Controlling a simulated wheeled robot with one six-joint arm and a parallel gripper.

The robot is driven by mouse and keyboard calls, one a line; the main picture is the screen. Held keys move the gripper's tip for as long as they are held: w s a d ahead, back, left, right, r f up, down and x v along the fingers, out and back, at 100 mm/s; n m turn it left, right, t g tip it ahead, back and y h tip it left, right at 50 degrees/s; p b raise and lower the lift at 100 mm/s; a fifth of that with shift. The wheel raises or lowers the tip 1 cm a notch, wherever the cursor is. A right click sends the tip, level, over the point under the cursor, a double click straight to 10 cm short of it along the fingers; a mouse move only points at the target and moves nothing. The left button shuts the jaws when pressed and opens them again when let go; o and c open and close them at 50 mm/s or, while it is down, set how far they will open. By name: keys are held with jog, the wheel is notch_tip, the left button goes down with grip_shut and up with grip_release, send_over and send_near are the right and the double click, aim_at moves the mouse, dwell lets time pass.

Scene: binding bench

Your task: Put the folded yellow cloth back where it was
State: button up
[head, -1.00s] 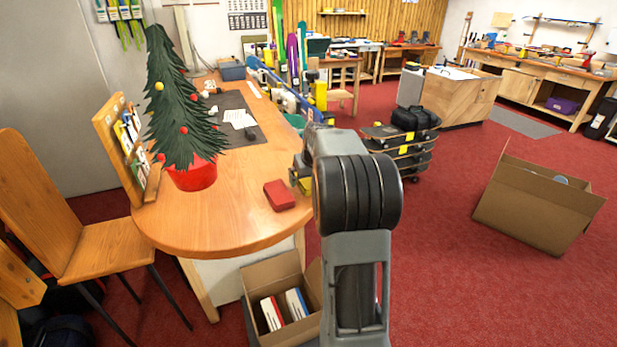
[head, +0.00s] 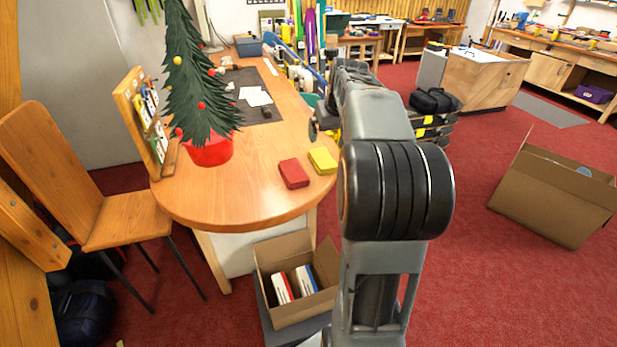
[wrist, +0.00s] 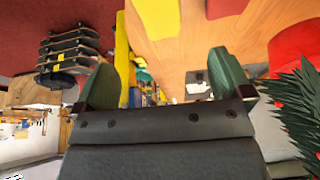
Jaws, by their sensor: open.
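The folded yellow cloth (head: 322,160) lies flat near the right edge of the wooden table (head: 240,203). A folded red cloth (head: 293,173) lies just left of it with a small gap. In the wrist view, which looks upside down, the yellow cloth (wrist: 157,16) and the red cloth (wrist: 227,6) show at the top edge. My gripper (wrist: 167,80) is open, its two green fingers apart with nothing between them. It is apart from the yellow cloth. In the head view my arm hides most of the gripper.
A small Christmas tree in a red pot (head: 208,152) stands left of the cloths, beside a wooden rack (head: 140,110). A cardboard box (head: 295,310) with two packages sits below the table's front. The tabletop in front of the pot is clear.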

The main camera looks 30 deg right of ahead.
jog(key=s+a+f+n, duration=0.1)
jog(key=s+a+f, duration=0.15)
jog(key=a, duration=0.45)
jog(key=s+a+f, duration=0.1)
jog(key=s+a, duration=0.2)
jog(key=a, duration=0.4)
jog(key=s+a+f+n+g+y, duration=0.1)
jog(key=s+a+f+n, duration=0.1)
jog(key=s+a+f, duration=0.6)
jog(key=s+a, duration=0.2)
jog(key=s, duration=0.2)
jog(key=shift+a+f, duration=0.2)
jog(key=shift+f, duration=0.05)
notch_tip(320, 180, up, 5)
jog(key=p, duration=0.4)
